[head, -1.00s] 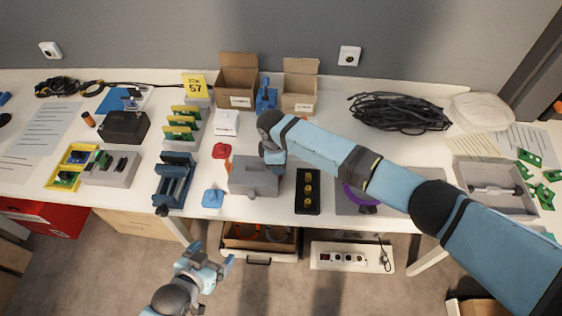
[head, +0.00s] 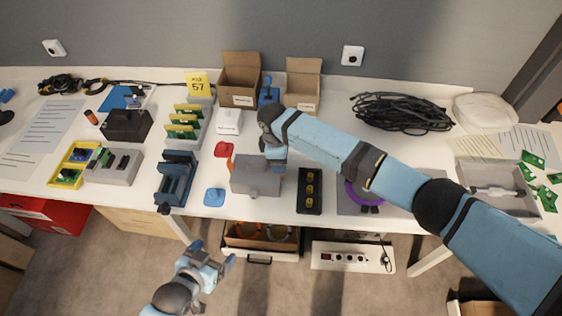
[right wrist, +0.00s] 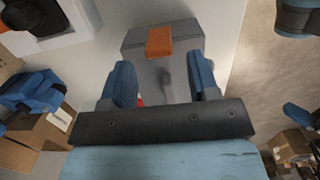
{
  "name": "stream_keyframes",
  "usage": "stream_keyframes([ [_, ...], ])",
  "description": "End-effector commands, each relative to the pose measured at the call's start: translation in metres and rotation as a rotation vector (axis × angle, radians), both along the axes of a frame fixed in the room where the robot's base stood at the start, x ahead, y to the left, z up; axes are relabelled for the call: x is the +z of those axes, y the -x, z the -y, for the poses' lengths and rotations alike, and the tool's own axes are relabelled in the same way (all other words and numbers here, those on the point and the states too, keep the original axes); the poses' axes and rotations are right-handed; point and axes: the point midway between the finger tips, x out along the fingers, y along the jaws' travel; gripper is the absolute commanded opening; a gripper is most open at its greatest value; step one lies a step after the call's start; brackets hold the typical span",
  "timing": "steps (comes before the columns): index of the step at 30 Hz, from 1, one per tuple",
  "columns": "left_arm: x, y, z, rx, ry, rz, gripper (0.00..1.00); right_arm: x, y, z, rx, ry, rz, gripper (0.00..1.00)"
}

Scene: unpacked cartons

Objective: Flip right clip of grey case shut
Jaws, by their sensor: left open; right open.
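The grey case (head: 256,184) sits on the table near its front edge, left of the black tray. An orange tab (head: 229,163) shows at its left edge. My right gripper (head: 275,160) is over the case's right rear part and hides that side. In the right wrist view the gripper (right wrist: 161,68) is open, with nothing between its fingers. Beyond the fingertips the case (right wrist: 135,40) shows an orange clip (right wrist: 160,41) at its far end. Contact with the clip cannot be told. My left gripper (head: 216,255) is open and empty in front of the table, over the floor.
A black tray with yellow round parts (head: 309,192) stands close right of the case. A blue piece (head: 214,197) and a red piece (head: 224,149) lie to its left. Two open cartons (head: 240,77) stand behind. A blue vise-like fixture (head: 176,180) is further left.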

Motion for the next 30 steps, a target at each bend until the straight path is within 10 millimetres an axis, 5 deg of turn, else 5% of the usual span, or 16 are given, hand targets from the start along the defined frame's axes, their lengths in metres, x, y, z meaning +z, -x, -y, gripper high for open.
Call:
stream_keyframes([
  [9,-0.001,-0.001,0.0,0.0,0.001,0.004,0.89,0.073,-0.001,-0.008,0.001,-0.002,0.004,0.55],
  [15,-0.002,-0.001,0.0,0.0,0.001,0.004,0.89,0.104,-0.001,-0.011,0.001,-0.001,0.002,0.55],
  [30,-0.003,0.0,0.001,-0.001,0.001,0.002,0.89,0.116,0.0,-0.012,0.0,0.0,0.001,0.55],
])
